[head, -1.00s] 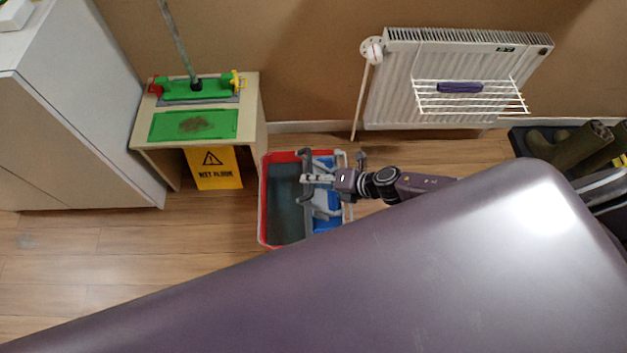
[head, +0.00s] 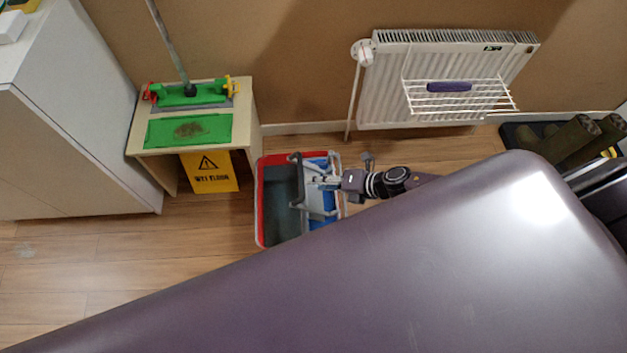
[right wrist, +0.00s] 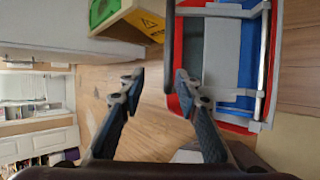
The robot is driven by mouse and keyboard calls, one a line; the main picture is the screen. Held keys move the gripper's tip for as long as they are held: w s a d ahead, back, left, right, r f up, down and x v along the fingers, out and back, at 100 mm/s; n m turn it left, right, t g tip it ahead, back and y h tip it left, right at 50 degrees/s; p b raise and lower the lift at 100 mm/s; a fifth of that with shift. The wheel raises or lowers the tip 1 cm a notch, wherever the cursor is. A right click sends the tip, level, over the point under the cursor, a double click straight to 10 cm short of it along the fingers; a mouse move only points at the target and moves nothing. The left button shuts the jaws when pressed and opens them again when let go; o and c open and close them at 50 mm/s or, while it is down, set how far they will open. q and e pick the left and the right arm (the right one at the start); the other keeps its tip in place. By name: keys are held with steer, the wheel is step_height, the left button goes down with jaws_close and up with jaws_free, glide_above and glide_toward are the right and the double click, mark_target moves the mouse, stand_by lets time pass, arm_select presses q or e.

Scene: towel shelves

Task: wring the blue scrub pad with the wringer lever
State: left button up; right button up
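The red and blue wringer bucket (head: 258,205) stands on the floor, with a grey wringer inside its right half. The grey wringer lever (head: 299,175) rises over it and also shows in the right wrist view (right wrist: 169,45). My right gripper (head: 316,181) is over the bucket, just right of the lever in the head view. In the right wrist view the gripper (right wrist: 158,79) has its fingers apart, with bare floor showing between them. Blue shows in the wringer (right wrist: 248,50), but I cannot tell pad from bucket. My left gripper is out of view.
A radiator (head: 440,60) with a rack is on the wall.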

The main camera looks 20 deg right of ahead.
steer(key=shift+a+r+p+v, duration=0.1)
steer(key=shift+p+v, duration=0.35)
steer(key=shift+v, duration=0.45)
steer(key=shift+a+r+p+v, duration=0.15)
steer(key=shift+p+v, duration=0.3)
steer(key=shift+v, duration=0.4)
steer(key=shift+a+r+p+v, duration=0.1)
steer(key=shift+p+v, duration=0.35)
steer(key=shift+v, duration=0.45)
steer(key=shift+w, duration=0.1)
